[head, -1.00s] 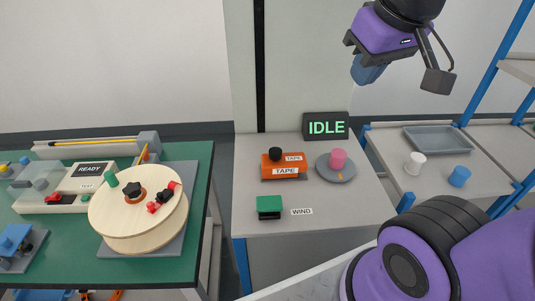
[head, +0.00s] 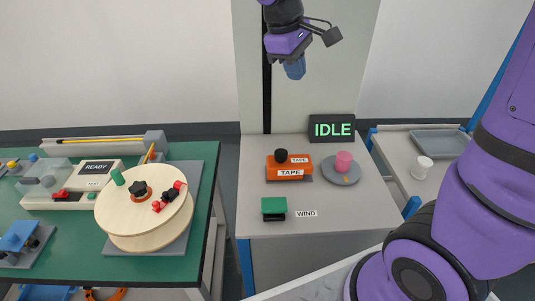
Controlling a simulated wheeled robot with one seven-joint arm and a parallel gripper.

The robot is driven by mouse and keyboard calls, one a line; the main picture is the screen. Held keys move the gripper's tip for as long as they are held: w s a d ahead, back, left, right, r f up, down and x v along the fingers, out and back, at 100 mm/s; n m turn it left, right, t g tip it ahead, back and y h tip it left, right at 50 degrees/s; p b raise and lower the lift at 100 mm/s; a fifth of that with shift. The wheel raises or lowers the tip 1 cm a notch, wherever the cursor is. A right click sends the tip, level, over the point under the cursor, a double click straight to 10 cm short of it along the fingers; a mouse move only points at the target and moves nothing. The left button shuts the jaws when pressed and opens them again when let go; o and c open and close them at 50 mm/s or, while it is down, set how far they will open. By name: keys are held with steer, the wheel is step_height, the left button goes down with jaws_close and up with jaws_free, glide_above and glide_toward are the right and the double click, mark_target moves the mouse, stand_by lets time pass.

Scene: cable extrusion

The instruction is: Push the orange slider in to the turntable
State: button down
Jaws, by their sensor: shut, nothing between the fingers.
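The orange slider (head: 288,168) sits on the grey middle table, with a black knob on top and white TAPE labels. The turntable (head: 340,173) is a grey disc just right of the slider, with a pink cylinder (head: 343,160) standing on it. A small gap shows between slider and disc. My gripper (head: 294,68) is shut and empty, high above the back of the middle table, well above the slider. Its blue fingers point down.
A green WIND block (head: 274,208) sits at the table's front left. An IDLE display (head: 332,128) stands behind the turntable. The green table (head: 80,263) at left carries a large wooden disc (head: 120,212). A white cup (head: 422,167) stands on the right table.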

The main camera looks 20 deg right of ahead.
steer(key=w+a+f+n+h, duration=0.2)
steer(key=w+a+f+n, duration=0.1)
steer(key=f, duration=0.6)
steer(key=w+a+f+n+g+h, duration=0.1)
steer(key=w+a+f+n+h, duration=0.1)
steer(key=w+a+f, duration=0.3)
steer(key=w+a+f+n+h, duration=0.2)
steer(key=w+a+f+n, duration=0.2)
steer(key=f, duration=1)
steer(key=w, duration=0.3)
steer(key=shift+a+g, duration=0.3)
steer(key=shift+r, duration=0.1)
glide_toward(268, 164)
steer(key=d+r+x, duration=0.1)
steer(key=x, duration=0.2)
steer(key=d, duration=0.2)
steer(key=d+f, duration=0.1)
steer(key=d, duration=0.1)
steer(key=shift+s, duration=0.25)
